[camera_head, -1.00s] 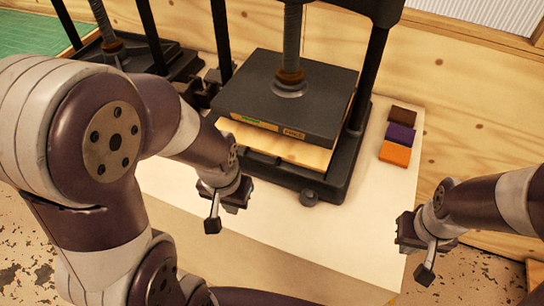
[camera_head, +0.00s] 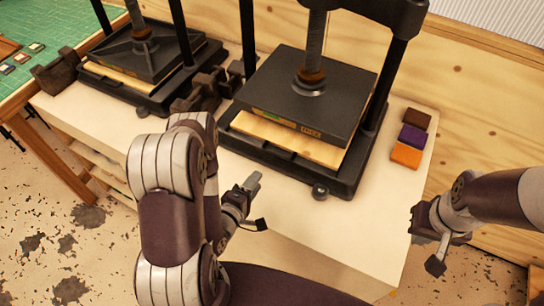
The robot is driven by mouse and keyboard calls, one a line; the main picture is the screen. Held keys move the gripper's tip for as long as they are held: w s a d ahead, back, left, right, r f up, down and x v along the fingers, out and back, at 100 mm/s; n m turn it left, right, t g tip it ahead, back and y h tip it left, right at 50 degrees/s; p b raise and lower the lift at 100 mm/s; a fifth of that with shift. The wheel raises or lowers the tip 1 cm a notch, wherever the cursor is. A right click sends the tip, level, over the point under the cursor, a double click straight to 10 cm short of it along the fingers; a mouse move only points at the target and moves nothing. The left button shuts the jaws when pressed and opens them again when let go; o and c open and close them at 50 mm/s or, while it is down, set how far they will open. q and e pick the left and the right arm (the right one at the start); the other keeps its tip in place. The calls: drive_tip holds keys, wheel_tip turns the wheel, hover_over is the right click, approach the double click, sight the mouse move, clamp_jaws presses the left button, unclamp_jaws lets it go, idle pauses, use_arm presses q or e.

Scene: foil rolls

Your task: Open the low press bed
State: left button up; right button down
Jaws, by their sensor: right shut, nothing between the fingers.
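Two black screw presses stand on the pale bench. The near press has a flat dark platen (camera_head: 306,92) with small labels on its front edge, above a pale wooden board (camera_head: 290,139) on its black base. The far-left press has a ribbed platen (camera_head: 140,52), low over a thin wooden board (camera_head: 115,73). I cannot tell which is the low press. My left gripper (camera_head: 254,184) is in front of the near press, apart from it, fingers pointing up-right; their opening is unclear. My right gripper (camera_head: 418,222) is shut and empty beyond the bench's right side.
Brown, purple and orange blocks (camera_head: 412,135) lie right of the near press. Dark metal parts (camera_head: 207,90) sit between the presses, and another dark block (camera_head: 55,72) is at the bench's left end. A green mat (camera_head: 60,35) lies at the far left. The bench front (camera_head: 300,215) is clear.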

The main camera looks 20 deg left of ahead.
use_arm(q)
drive_tip(key=p+x, duration=0.2)
drive_tip(key=x, duration=0.9)
drive_tip(key=shift+w+p, duration=0.1)
drive_tip(key=shift+p, duration=0.3)
drive_tip(key=shift+w+f, duration=0.1)
drive_tip(key=shift+w, duration=0.25)
drive_tip(key=shift+c, duration=0.3)
clamp_jaws()
